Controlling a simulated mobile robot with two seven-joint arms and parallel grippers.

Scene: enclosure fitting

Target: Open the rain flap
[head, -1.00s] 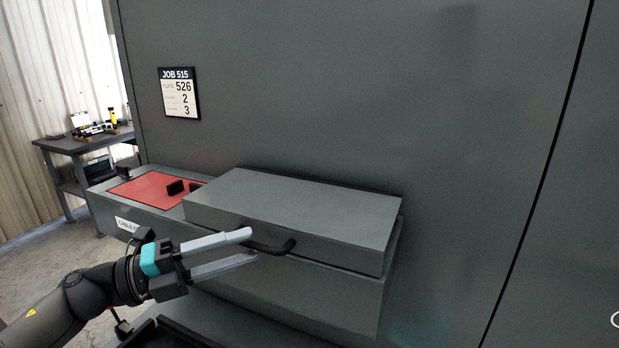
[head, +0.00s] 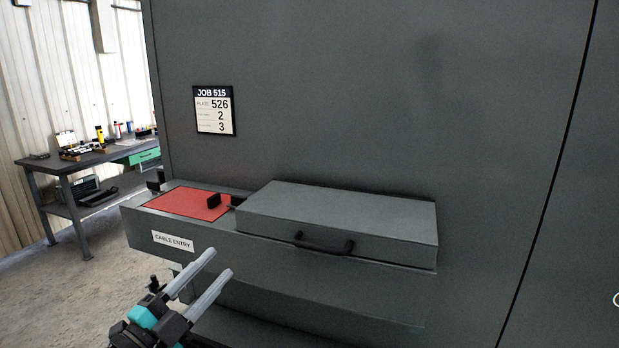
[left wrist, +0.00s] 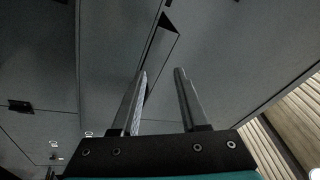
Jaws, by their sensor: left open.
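The rain flap (head: 345,212) is a grey box-shaped lid on the right part of a ledge on the grey enclosure wall. It looks shut. A dark bar handle (head: 324,245) is on its front face. My left gripper (head: 220,264) is open and empty, below and left of the handle, apart from it. In the left wrist view its two fingers (left wrist: 160,72) stand apart with nothing between them. My right gripper is not in view.
A job sign (head: 214,110) hangs on the wall. A workbench (head: 85,165) stands at the far left, with open floor before it.

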